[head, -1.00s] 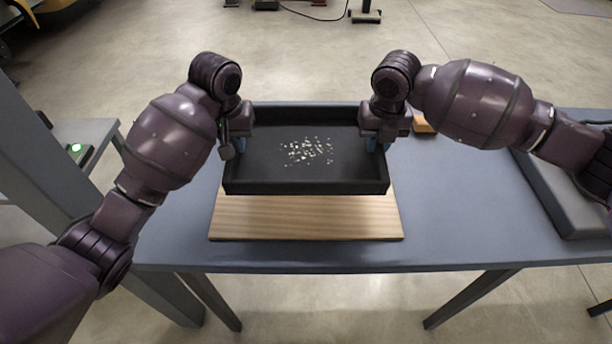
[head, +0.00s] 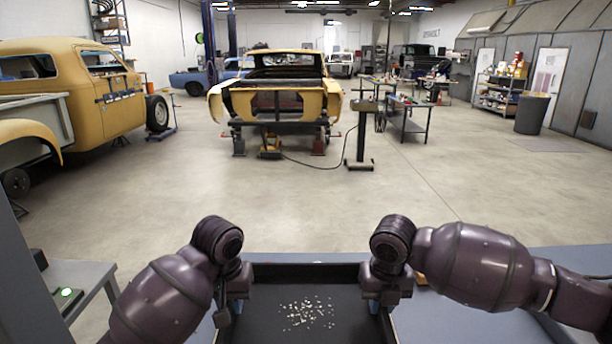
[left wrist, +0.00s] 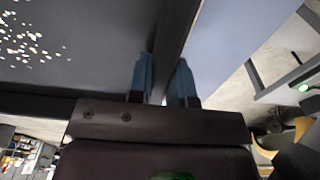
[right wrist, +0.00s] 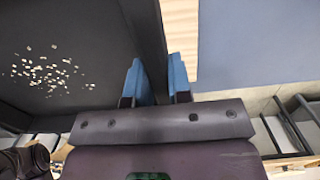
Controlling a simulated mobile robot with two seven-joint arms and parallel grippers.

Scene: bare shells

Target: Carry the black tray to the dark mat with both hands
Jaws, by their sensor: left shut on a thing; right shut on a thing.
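The black tray (head: 310,271) is at the bottom of the head view, its near part cut off by the frame. Small pale bits (head: 308,314) lie scattered on its floor. My left gripper (head: 230,308) is shut on the tray's left wall; the left wrist view shows the wall (left wrist: 176,35) between its blue fingers. My right gripper (head: 378,305) is shut on the right wall, also seen between the fingers in the right wrist view (right wrist: 145,25). I cannot make out the dark mat in any view now.
The blue-grey table (head: 460,320) lies around the tray. A pale wooden board (right wrist: 181,28) shows beyond the tray wall in the right wrist view. A side table (head: 75,280) stands at left. Open concrete floor lies ahead, with a yellow car body (head: 280,100) and a bench (head: 407,103) far off.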

